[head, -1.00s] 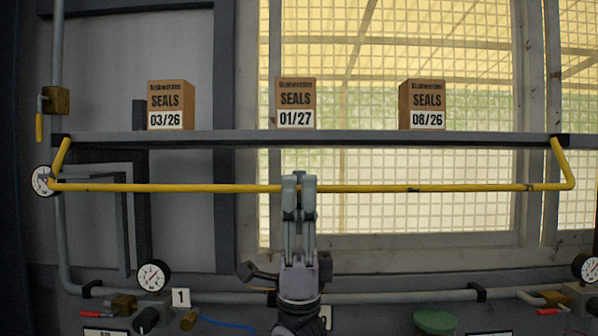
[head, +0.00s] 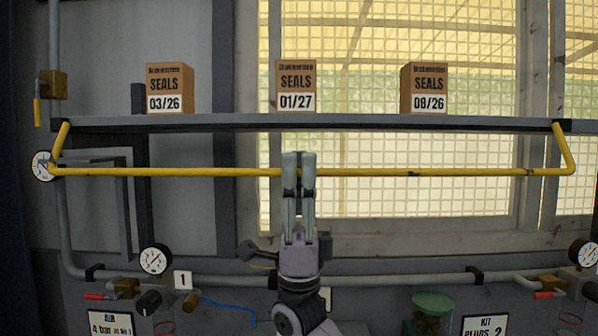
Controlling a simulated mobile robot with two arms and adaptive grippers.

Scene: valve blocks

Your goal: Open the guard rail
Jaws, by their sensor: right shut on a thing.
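The guard rail (head: 430,173) is a long yellow bar in the head view. It runs level below the front edge of a grey shelf (head: 350,122), with a short yellow arm at each end rising to a dark bracket at the shelf. My right gripper (head: 299,172) reaches up from below and is shut on the rail near its middle. Its fingers cover a short stretch of the bar. My left gripper is not in view.
Three SEALS boxes stand on the shelf: left (head: 169,88), middle (head: 296,86) and right (head: 425,88). A meshed window (head: 400,200) is behind. Below run a grey pipe (head: 400,281), gauges (head: 155,258) and a green-lidded jar (head: 432,305).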

